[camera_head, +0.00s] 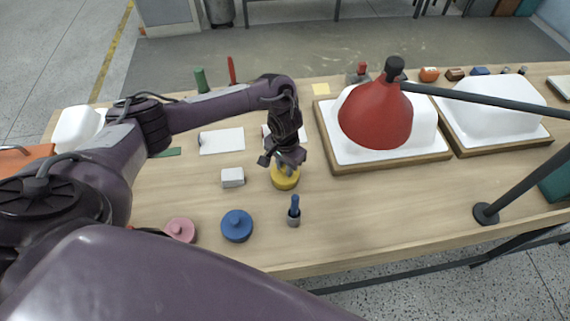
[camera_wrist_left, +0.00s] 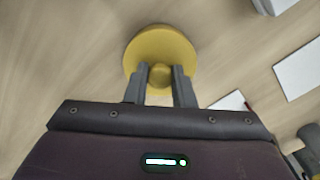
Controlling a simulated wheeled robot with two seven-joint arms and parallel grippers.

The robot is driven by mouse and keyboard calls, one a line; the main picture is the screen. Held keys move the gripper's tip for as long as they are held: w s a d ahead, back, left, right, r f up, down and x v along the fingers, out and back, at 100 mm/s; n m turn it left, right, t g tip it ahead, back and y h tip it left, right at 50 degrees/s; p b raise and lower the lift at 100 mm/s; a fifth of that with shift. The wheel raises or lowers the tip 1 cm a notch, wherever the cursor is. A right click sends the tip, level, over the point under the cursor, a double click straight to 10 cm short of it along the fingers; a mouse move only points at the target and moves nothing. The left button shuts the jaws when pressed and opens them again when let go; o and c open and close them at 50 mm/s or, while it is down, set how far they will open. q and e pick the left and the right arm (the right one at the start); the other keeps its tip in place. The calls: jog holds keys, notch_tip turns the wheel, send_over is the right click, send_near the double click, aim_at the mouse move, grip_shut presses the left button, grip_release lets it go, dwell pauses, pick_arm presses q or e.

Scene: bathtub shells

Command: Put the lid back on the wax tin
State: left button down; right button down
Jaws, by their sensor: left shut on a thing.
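A round yellow lid (camera_wrist_left: 160,50) with a small knob shows in the left wrist view. My left gripper (camera_wrist_left: 160,76) is shut on the knob, one finger on each side. In the head view my left gripper (camera_head: 287,163) points down at the yellow piece (camera_head: 286,181) near the middle of the table. The yellow piece looks like a short cylinder there; I cannot tell whether the lid is seated on a tin or apart from it, since the wrist view looks onto its top. My right gripper is not in view.
A blue knobbed tin (camera_head: 237,225) and a pink one (camera_head: 180,230) stand front left. A blue-handled brush (camera_head: 294,211) stands close in front, and a small white block (camera_head: 232,177) lies left. A red lamp shade (camera_head: 375,112) hangs right, above a white shell in a wooden frame (camera_head: 390,160).

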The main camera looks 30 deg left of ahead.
pick_arm(q)
jog(key=c, duration=0.7)
grip_release()
jog(key=shift+o, duration=0.2)
jog(key=shift+r+p, duration=3.5)
jog(key=shift+p, duration=0.7)
jog(key=shift+c, duration=0.3)
grip_shut()
jog(key=shift+f, duration=0.2)
